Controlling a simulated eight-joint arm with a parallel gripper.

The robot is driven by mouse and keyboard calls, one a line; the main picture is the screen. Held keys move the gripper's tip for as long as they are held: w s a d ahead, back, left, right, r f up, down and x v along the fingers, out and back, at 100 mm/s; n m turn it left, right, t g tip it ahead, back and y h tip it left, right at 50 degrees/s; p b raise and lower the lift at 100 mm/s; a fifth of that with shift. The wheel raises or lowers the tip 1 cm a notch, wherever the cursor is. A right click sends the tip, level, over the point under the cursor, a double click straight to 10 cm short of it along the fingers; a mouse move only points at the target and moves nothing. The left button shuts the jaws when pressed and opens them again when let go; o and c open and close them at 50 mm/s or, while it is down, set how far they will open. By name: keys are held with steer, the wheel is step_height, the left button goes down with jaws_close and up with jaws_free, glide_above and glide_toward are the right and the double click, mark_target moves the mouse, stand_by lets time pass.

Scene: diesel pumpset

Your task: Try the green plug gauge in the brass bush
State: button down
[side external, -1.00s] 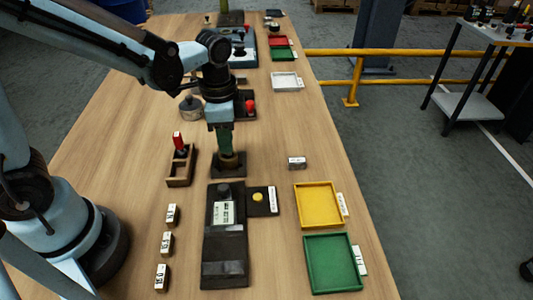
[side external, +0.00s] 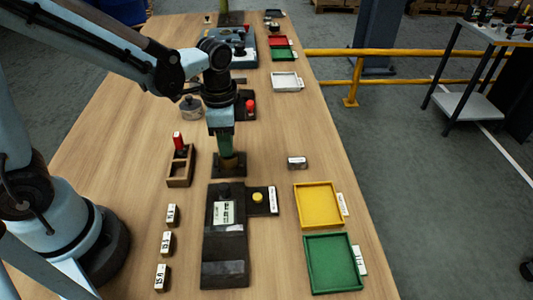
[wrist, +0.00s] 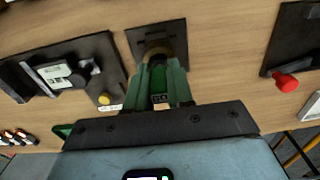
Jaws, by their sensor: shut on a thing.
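My gripper (side external: 225,140) points down over the dark square block (side external: 215,174) that holds the brass bush (side external: 228,162). It is shut on the green plug gauge (wrist: 159,76), which stands about upright between the fingers. In the wrist view the brass bush (wrist: 154,53) shows just beyond the fingertips, on its dark plate (wrist: 173,28). The gauge's lower end is at the bush's mouth, lined up with it or inside it; the fingers hide how deep it is.
A wooden rack (side external: 180,182) with a red-topped gauge (side external: 178,141) stands left of the bush. A dark unit with a display (side external: 224,212) lies in front. Yellow (side external: 318,226) and green (side external: 309,262) trays lie at the right. Small labelled blocks (side external: 167,241) lie front left.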

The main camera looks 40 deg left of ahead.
steer(key=shift+f, duration=0.35)
stand_by(0.5)
steer(key=shift+r, duration=0.3)
stand_by(0.8)
steer(key=shift+r, duration=0.35)
steer(key=shift+r, duration=1.65)
steer(key=shift+r, duration=1.95)
